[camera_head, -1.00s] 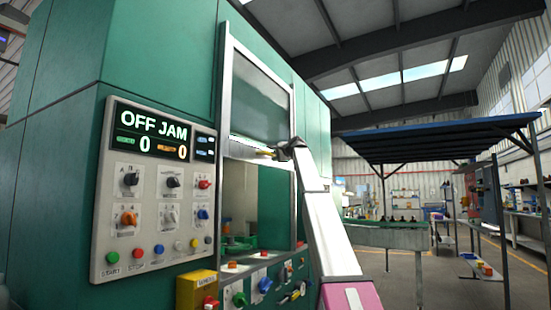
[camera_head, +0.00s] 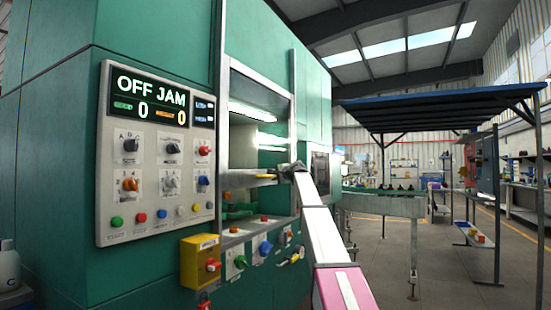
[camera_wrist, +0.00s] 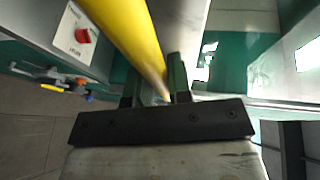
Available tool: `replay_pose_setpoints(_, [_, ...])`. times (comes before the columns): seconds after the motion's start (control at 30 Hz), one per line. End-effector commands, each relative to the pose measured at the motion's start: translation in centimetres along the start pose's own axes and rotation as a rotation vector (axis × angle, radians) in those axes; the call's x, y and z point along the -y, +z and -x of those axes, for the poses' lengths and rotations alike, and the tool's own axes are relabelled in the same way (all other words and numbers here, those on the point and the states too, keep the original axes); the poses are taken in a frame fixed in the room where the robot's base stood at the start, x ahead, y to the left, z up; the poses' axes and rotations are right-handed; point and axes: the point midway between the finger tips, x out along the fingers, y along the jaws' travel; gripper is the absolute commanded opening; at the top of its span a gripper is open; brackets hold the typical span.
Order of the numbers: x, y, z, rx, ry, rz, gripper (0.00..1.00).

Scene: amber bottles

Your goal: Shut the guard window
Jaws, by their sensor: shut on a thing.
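The guard window (camera_head: 231,125) is a pale-framed, see-through pane on the front of the green machine. It is partly lowered, with an open gap between its bottom edge and the sill below. Its yellow handle (camera_head: 262,177) runs along the bottom edge, and the handle fills the upper middle of the wrist view (camera_wrist: 125,30). My gripper (camera_head: 284,172) is at the right end of the handle in the head view. In the wrist view my gripper (camera_wrist: 156,85) has its dark fingers on either side of the yellow bar, shut on it.
A control panel (camera_head: 157,155) reading "OFF JAM" is left of the window. A yellow switch box (camera_head: 203,262) and a row of knobs (camera_head: 262,250) sit below the opening. Floor there is mostly clear.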

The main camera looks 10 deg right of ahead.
Motion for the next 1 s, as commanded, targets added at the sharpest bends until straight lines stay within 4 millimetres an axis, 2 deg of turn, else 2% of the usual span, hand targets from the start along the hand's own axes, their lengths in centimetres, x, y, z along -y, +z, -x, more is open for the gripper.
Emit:
replay_pose_setpoints(0.03, [-2.2,0.4,-0.1,0.001,0.004,-0.002,0.0])
replay_pose_setpoints(0.2, [-8.2,0.8,-1.2,0.001,0.004,-0.002,0.0])
replay_pose_setpoints(0.5, [-17.0,1.5,-3.0,0.002,0.003,-0.002,0.0])
replay_pose_setpoints(0.63, [-19.6,1.6,-3.6,0.001,0.003,-0.002,0.0])
replay_pose_setpoints(0.8, [-21.8,1.8,-4.0,0.002,0.002,0.0,0.0])
replay_pose_setpoints(1.0, [-22.7,1.9,-4.2,0.002,0.001,0.0,0.0])
